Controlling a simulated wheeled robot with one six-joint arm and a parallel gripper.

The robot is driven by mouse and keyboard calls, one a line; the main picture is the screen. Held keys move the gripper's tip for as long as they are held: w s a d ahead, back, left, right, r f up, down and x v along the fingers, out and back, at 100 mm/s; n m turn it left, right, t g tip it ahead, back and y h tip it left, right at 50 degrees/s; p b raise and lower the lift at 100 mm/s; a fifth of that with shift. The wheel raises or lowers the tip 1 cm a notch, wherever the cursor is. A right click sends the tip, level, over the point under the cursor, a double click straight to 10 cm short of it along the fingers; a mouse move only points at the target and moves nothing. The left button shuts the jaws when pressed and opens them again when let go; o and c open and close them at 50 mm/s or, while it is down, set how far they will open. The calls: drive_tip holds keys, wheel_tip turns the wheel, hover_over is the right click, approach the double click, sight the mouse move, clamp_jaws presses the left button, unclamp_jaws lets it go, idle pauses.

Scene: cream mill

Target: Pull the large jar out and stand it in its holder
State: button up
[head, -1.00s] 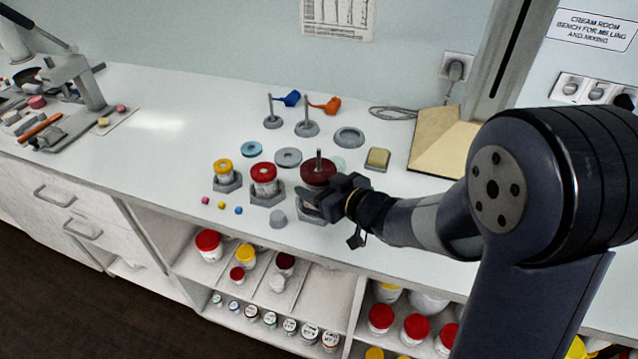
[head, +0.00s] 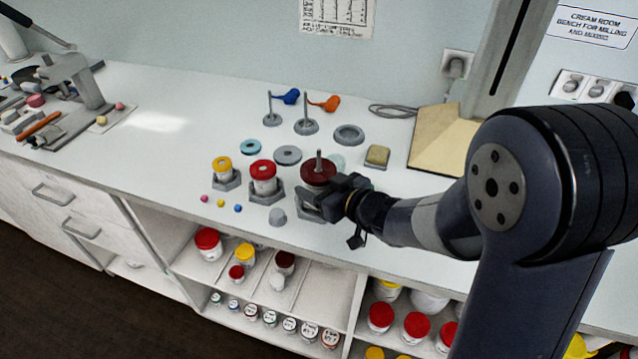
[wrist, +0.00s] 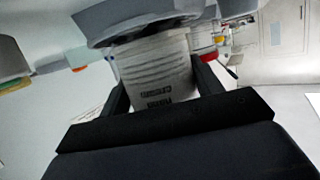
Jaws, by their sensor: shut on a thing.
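The large jar (head: 317,172) has a dark red lid, with a thin grey rod showing at its centre. It stands upright at the bench's front part. Its white ribbed body, with small dark print, shows between my fingers in the wrist view (wrist: 158,72). My gripper (head: 328,196) reaches in from the right and is shut on the jar's body. A grey holder (head: 308,211) is directly below the jar, partly hidden by my gripper. A grey part also meets the jar's end in the wrist view (wrist: 150,18). I cannot tell how deep the jar sits in the holder.
A red-lidded jar (head: 263,169) and a yellow-lidded jar (head: 222,166) stand in grey holders to the left. A grey ring (head: 288,155) and sponge (head: 377,155) lie behind.

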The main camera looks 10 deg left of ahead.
drive_tip(key=shift+f, duration=0.3)
drive_tip(key=o, duration=1.2)
drive_tip(key=shift+o, duration=0.3)
drive_tip(key=shift+o, duration=1)
drive_tip(key=shift+r+p+v, duration=0.2)
drive_tip(key=shift+p+v, duration=0.4)
drive_tip(key=shift+v, duration=0.8)
drive_tip(key=shift+r+p+v, duration=0.2)
drive_tip(key=shift+p+v, duration=0.35)
drive_tip(key=shift+v, duration=0.85)
drive_tip(key=shift+r+p+v, duration=0.2)
drive_tip(key=shift+p+v, duration=0.4)
drive_tip(key=shift+v, duration=0.8)
drive_tip(key=shift+a, duration=0.15)
drive_tip(key=shift+w+a+f, duration=0.1)
